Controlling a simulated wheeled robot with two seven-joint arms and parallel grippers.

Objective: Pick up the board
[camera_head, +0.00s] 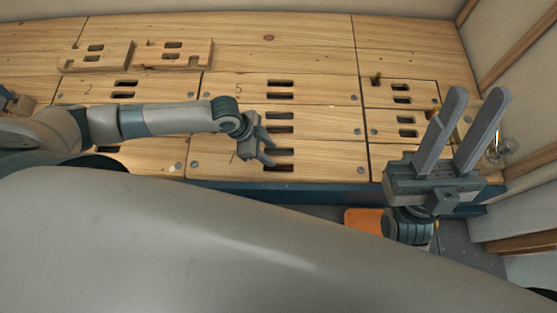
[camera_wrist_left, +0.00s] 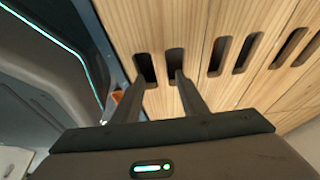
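Several pale wooden boards with paired dark slots form the floor; which one the task means is not clear. The front middle board (camera_head: 330,165) lies flat, with two slots near its left part. My left gripper (camera_head: 269,151) is at these slots, its two fingers apart. In the left wrist view the left gripper (camera_wrist_left: 160,80) has one fingertip at each slot of the board (camera_wrist_left: 161,100). I cannot tell how deep the tips reach. My right gripper (camera_head: 478,95) is open and empty, raised at the right, hiding part of the boards behind it.
Two loose slotted boards, a left one (camera_head: 75,58) and a right one (camera_head: 192,60), lie on the floor at the back left. An orange item (camera_head: 362,219) lies below the front edge. Walls bound the right side.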

